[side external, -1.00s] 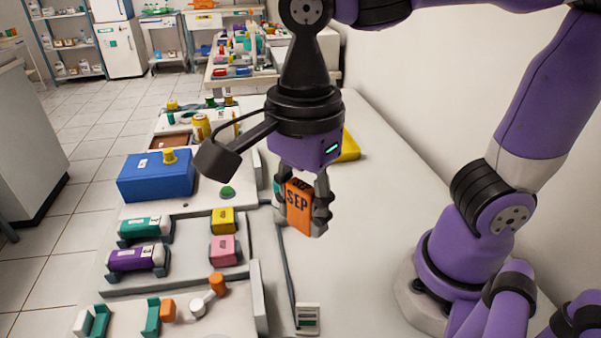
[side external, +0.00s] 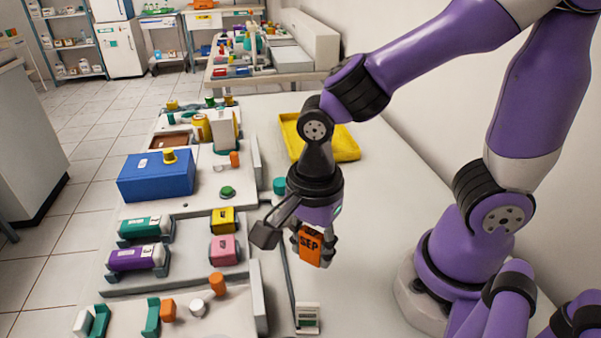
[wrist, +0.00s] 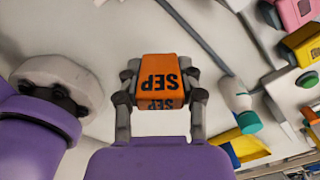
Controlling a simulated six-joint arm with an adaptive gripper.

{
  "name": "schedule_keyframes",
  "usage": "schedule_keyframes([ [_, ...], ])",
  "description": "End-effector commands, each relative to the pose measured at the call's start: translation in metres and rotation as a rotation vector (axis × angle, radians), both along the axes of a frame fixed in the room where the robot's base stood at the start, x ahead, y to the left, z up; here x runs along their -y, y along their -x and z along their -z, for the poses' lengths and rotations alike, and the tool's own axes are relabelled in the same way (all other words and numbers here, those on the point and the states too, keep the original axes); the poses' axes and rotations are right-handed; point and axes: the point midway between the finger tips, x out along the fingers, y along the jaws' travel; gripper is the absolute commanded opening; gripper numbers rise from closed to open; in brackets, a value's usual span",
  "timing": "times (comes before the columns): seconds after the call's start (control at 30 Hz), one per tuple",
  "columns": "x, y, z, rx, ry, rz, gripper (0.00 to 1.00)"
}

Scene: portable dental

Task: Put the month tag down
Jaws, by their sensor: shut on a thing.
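The month tag (side external: 310,246) is an orange block marked SEP in dark letters. My gripper (side external: 313,250) is shut on it, pointing down, to the right of the long thin grey rod on the white table. In the wrist view the tag (wrist: 160,80) sits between both fingers of my gripper (wrist: 160,88), its lettering upside down. The side view does not clearly show whether the tag's lower end touches the table.
A yellow tray (side external: 342,150) lies behind my gripper. Coloured blocks, cartridges and a blue box (side external: 155,178) fill the stations at left. The table right of the tag is clear.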

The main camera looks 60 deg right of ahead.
Motion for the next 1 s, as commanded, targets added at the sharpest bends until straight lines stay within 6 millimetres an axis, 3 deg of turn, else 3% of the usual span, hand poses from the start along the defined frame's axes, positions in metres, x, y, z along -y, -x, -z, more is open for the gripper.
schedule_keyframes([
  [0.2, 0.018, -0.020, 0.016, -0.001, 0.000, 0.001, 0.12],
  [0.5, 0.019, -0.021, 0.055, -0.004, 0.001, -0.002, 0.12],
  [0.9, 0.019, -0.021, 0.060, -0.001, 0.000, -0.002, 0.12],
  [0.93, 0.019, -0.021, 0.060, 0.000, 0.000, -0.002, 0.53],
  [0.97, 0.018, -0.021, 0.060, 0.000, 0.000, -0.002, 0.67],
  [1.0, 0.018, -0.021, 0.060, 0.000, 0.000, -0.002, 0.72],
])
